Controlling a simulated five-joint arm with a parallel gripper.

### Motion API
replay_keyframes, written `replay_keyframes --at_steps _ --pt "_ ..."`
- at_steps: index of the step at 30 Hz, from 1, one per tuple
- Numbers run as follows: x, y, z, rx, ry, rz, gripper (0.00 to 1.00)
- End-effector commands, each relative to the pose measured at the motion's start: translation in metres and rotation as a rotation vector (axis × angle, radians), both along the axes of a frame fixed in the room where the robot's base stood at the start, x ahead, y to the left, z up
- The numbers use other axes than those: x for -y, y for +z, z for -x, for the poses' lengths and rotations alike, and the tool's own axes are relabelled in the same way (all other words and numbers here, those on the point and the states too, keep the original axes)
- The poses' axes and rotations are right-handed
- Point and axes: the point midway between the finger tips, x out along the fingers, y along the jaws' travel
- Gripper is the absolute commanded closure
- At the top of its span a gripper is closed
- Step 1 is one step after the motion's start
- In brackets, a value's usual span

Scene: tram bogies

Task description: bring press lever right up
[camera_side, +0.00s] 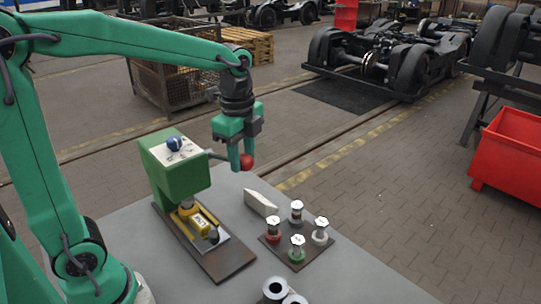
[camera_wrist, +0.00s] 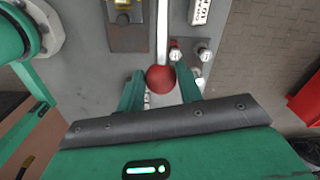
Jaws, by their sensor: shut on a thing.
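The green press (camera_side: 173,172) stands on a dark base plate (camera_side: 228,262) on the grey table. Its lever (camera_side: 216,155) runs from the press toward the right, near level, and ends in a red ball knob (camera_side: 247,161). My gripper (camera_side: 241,163) is at that knob, pointing down, with its fingers closed around it. In the wrist view the knob (camera_wrist: 160,79) sits between the two green fingers of my gripper (camera_wrist: 160,72), and the pale lever rod (camera_wrist: 162,32) runs away from it. A yellow labelled part (camera_side: 200,222) sits under the press head.
A pale wedge-shaped block (camera_side: 261,204) and a dark board (camera_side: 322,254) with several bolt-like pieces stand right of the press. Metal rings (camera_side: 275,288) lie at the table's front. A red bin (camera_side: 512,158) stands on the floor at right. Space above the knob looks clear.

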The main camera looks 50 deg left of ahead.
Motion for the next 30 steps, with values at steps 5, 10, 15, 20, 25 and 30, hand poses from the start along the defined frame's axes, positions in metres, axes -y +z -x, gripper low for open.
replay_keyframes --at_steps 5,10,15,20,25,30 --pt "-0.019 0.026 -0.003 0.012 0.011 -0.002 1.0" --pt "-0.036 0.046 -0.003 0.014 0.012 -0.004 1.0" --pt "-0.053 0.062 -0.004 0.018 0.012 -0.007 1.0" --pt "-0.06 0.067 -0.004 0.014 0.007 -0.008 0.93" --pt "-0.059 0.066 -0.002 0.011 0.005 -0.007 0.6" --pt "-0.059 0.066 -0.002 0.007 0.004 -0.007 0.43"
